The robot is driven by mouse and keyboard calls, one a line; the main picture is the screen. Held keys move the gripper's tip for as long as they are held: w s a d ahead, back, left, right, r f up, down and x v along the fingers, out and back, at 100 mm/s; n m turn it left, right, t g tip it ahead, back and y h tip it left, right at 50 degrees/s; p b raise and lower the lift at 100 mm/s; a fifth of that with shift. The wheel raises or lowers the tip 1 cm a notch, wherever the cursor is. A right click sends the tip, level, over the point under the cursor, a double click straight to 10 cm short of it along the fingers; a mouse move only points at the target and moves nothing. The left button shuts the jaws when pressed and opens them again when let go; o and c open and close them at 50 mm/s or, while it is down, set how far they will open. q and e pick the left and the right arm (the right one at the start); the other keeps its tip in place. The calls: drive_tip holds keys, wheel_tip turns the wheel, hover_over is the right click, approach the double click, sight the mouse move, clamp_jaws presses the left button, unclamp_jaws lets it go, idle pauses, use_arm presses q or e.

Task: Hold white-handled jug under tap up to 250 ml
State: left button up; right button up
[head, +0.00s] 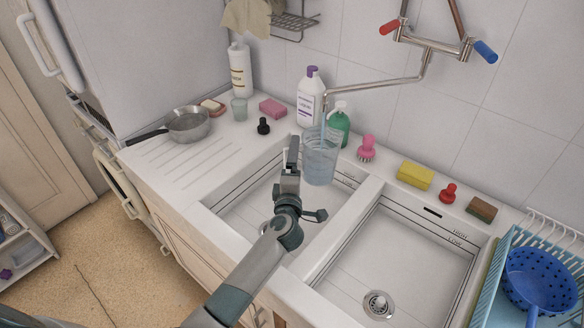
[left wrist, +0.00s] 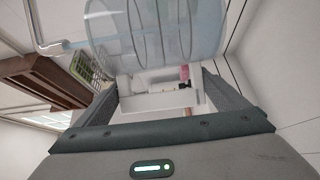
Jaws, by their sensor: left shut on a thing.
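The clear jug (head: 321,162) is held upright over the left basin, under the tap spout (head: 365,86). A thin stream of water falls from the spout into the jug. The jug has a bluish tint inside, but I cannot read the level. My left gripper (head: 293,150) is shut on the jug at its left side and hides the handle. The jug (left wrist: 155,30) also fills the top of the left wrist view, with the spout (left wrist: 48,42) to its left. The tap has a red handle (head: 389,27) and a blue handle (head: 485,51). My right gripper is not in view.
Behind the basins stand a white bottle (head: 309,98), a green bottle (head: 339,122), a pink brush (head: 367,148) and a yellow sponge (head: 414,175). A pan (head: 188,125) sits on the drainer at left. The right basin (head: 400,255) is empty. A blue colander (head: 540,280) is at far right.

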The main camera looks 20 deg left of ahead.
use_arm(q)
drive_tip(key=shift+x, duration=0.85)
drive_tip(key=shift+d, duration=0.2)
idle(1.1)
idle(1.0)
idle(0.5)
drive_tip(key=a+p+v, duration=0.1)
drive_tip(key=p+v, duration=0.2)
drive_tip(key=v, duration=0.5)
drive_tip(key=a+p+v, duration=0.2)
drive_tip(key=p+v, duration=0.1)
drive_tip(key=v, duration=0.5)
drive_tip(key=shift+s, duration=0.35)
